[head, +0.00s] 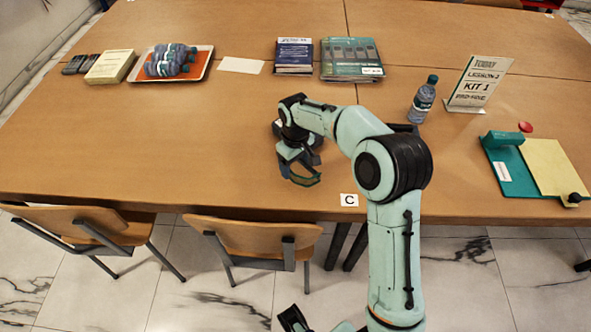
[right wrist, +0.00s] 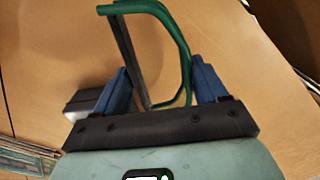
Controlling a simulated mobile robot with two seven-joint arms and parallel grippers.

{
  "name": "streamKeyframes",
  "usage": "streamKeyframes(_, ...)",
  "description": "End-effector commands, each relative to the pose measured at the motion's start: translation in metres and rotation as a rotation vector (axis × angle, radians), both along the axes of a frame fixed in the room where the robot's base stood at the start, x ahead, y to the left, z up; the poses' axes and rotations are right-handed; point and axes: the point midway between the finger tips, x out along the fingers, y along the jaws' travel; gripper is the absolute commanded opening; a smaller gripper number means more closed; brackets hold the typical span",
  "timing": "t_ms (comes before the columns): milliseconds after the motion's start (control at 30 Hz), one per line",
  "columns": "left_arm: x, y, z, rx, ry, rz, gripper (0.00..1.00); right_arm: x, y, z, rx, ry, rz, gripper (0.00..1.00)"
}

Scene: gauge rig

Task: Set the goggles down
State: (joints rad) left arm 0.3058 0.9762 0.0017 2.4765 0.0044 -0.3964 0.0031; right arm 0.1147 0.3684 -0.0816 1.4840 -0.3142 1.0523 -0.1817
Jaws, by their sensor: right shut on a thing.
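The goggles (head: 306,181) show in the head view as a thin green frame below my right gripper (head: 291,157), near the table's front edge. In the right wrist view the goggles (right wrist: 184,40) are a green curved frame with a dark strip, between the blue fingers of my right gripper (right wrist: 165,88). My right gripper is shut on them. I cannot tell whether their lower edge touches the table. Part of them is hidden by the gripper. My left gripper is not clearly seen.
The table (head: 190,140) is clear left of the gripper. A card marked C (head: 348,200) lies at the front edge. A bottle (head: 422,100), a lesson sign (head: 477,84) and a green-and-yellow board (head: 548,168) are right. A tray (head: 203,68) and books (head: 294,55) are behind.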

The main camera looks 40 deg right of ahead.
Motion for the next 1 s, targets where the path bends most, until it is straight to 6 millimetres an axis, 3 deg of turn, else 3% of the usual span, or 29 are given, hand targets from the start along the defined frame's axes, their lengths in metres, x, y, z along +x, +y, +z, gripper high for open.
streamKeyframes(100,0.001,0.0,-0.003,0.001,-0.004,0.001,0.43,-0.001,0.0,-0.022,0.0,0.005,-0.001,0.41)
streamKeyframes(200,0.001,0.0,-0.003,0.001,-0.006,0.001,0.43,0.0,0.0,-0.029,0.0,0.002,-0.001,0.41)
streamKeyframes(600,0.002,0.0,-0.005,0.001,-0.008,0.002,0.43,0.0,0.0,-0.034,0.0,0.001,0.0,0.41)
streamKeyframes(633,0.002,0.0,-0.004,0.001,-0.008,0.002,0.43,0.0,0.0,-0.034,0.0,0.001,0.0,0.79)
streamKeyframes(700,0.002,0.0,-0.004,0.001,-0.008,0.002,0.43,0.0,0.0,-0.033,0.0,0.001,0.0,0.98)
streamKeyframes(1000,0.002,0.0,-0.004,0.001,-0.007,0.001,0.43,0.0,0.0,-0.032,0.0,0.001,0.0,0.98)
